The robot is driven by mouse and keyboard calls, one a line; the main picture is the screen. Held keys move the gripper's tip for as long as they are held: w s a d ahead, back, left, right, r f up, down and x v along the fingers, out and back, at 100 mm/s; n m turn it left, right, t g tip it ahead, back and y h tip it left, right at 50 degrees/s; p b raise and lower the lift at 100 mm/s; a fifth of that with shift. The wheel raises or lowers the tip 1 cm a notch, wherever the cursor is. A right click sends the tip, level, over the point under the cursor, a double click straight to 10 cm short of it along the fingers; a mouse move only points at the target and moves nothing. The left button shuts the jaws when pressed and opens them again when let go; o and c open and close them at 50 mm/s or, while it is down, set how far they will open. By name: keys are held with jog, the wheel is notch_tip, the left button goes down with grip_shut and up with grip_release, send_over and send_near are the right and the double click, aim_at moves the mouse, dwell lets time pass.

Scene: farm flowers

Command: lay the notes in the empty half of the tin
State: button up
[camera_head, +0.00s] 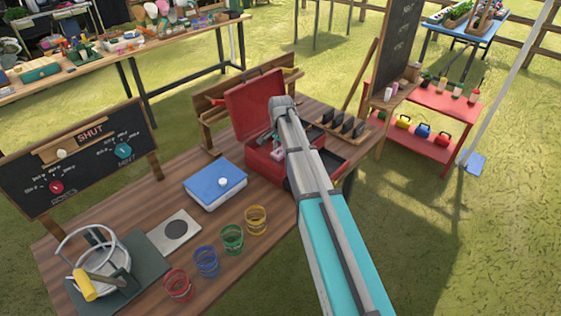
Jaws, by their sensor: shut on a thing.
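The red tin (262,168) stands on the wooden table with its lid (254,103) raised at the back. My arm reaches in from the lower right and hides much of the tin's inside and right side. My gripper (276,148) is small and partly hidden at the tin's opening. It is shut on a small pinkish thing (278,154), which I take to be the notes. I cannot tell whether that thing touches the tin's floor, nor make out the two halves clearly.
A blue-lidded box (215,183) sits left of the tin. Yellow (256,220), green (232,239), blue (206,261) and red (178,284) cups line the front edge. A rack of dark pieces (345,126) stands at right. A chalkboard (80,158) stands at left.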

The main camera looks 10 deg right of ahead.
aim_at(281, 161)
jog(key=shift+w+f, duration=0.2)
jog(key=shift+f, duration=0.05)
jog(key=shift+w+d+f+b, duration=0.1)
jog(key=shift+w+f+b, duration=0.35)
jog(key=shift+f+b, duration=1.55)
jog(key=shift+b, duration=0.05)
jog(key=shift+f, duration=0.15)
jog(key=o, duration=1)
jog(key=shift+o, duration=0.2)
jog(key=shift+r, duration=0.2)
notch_tip(281, 161, up, 12)
jog(key=p, duration=1.2)
jog(key=shift+s, duration=0.1)
